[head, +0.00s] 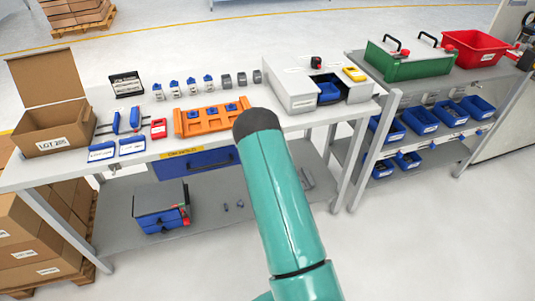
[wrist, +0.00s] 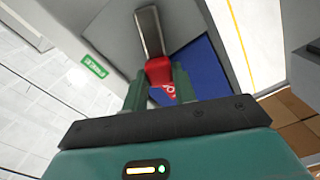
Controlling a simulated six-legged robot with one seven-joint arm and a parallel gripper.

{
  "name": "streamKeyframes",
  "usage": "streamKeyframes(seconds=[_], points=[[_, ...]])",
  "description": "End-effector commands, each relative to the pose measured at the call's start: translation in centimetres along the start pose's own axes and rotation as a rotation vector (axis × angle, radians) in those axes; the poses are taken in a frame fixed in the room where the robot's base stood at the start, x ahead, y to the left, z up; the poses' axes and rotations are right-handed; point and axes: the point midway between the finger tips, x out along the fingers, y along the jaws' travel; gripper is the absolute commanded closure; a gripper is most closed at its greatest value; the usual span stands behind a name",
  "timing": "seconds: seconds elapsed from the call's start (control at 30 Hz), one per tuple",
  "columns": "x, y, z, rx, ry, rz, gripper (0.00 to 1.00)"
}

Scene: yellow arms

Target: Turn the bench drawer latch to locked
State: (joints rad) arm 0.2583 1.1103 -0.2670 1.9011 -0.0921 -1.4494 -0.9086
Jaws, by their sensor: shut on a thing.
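In the wrist view, the latch shows as a red block (wrist: 159,70) at the end of a grey metal bar (wrist: 149,32). My gripper (wrist: 160,78) has its two green fingers on either side of the red block and is shut on it. A blue panel (wrist: 197,68) lies behind the latch, with a small red marking partly hidden by a finger. In the head view, the blue bench drawer (head: 196,163) sits under the worktop and looks closed. My arm hides my gripper and the latch there.
The bench top (head: 120,171) holds an orange tray (head: 211,117), a grey cabinet (head: 295,84) and an open carton (head: 50,125). A small drawer unit (head: 160,207) stands on the lower shelf. A second bench (head: 400,74) stands at the right. The floor in front is clear.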

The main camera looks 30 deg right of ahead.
Motion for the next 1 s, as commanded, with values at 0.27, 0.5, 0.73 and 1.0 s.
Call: streamKeyframes(seconds=[0.27, 0.5, 0.73, 1.0], points=[[-0.2, -1.5, 0.2, -0.233, -0.001, -0.005, 1.0], [-0.2, -2.1, 0.6, -0.364, -0.003, -0.002, 1.0], [-0.3, -2.3, 0.7, -0.418, -0.003, -0.001, 1.0], [-0.3, -2.3, 0.8, -0.43, -0.004, -0.001, 1.0]])
